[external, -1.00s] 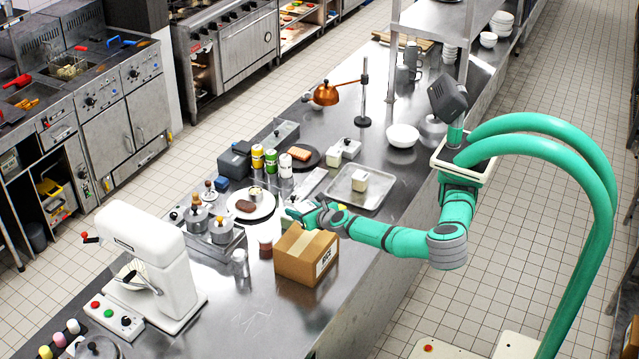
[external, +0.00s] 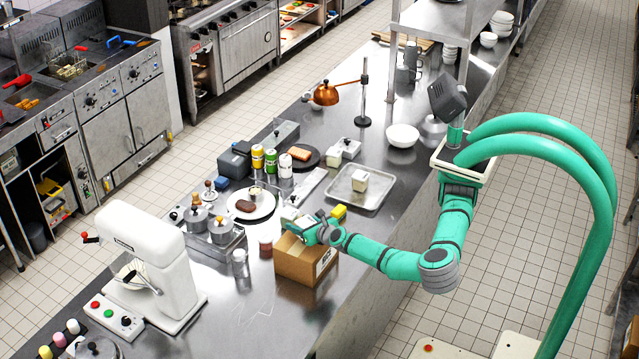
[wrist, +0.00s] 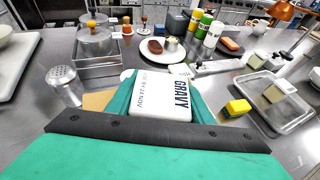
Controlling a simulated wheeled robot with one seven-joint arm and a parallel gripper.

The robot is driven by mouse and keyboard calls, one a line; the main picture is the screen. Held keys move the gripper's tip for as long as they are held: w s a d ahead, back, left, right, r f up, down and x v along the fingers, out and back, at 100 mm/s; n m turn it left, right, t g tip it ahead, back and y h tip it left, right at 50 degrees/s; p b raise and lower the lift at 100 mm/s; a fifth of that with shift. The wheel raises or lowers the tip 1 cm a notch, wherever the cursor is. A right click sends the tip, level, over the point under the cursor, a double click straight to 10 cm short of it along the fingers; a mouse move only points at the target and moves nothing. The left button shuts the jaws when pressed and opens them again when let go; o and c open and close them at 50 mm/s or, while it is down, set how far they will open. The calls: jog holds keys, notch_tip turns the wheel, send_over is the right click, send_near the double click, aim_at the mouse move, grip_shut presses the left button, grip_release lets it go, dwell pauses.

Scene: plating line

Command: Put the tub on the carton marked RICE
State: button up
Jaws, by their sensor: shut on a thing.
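My gripper (wrist: 158,101) is shut on a white tub (wrist: 161,106) lettered GRAVY in the wrist view. In the external view my gripper (external: 302,228) is over the top of a brown cardboard carton (external: 300,265) near the counter's front edge. The tub shows there only as a small pale patch. A brown corner of the carton (wrist: 97,100) shows left of the tub in the wrist view. The carton has a label on its right face, too small to read surely. I cannot tell whether the tub touches the carton's top.
A yellow sponge (external: 339,212) lies right of the gripper, before a metal tray (external: 357,188) with a pale block. A plate of food (external: 251,205) is behind.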

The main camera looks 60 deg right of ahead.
jog(key=o, duration=1.1)
jog(key=shift+o, duration=0.2)
jog(key=shift+r, duration=0.1)
jog(key=v, duration=1.2)
jog(key=shift+r, duration=0.1)
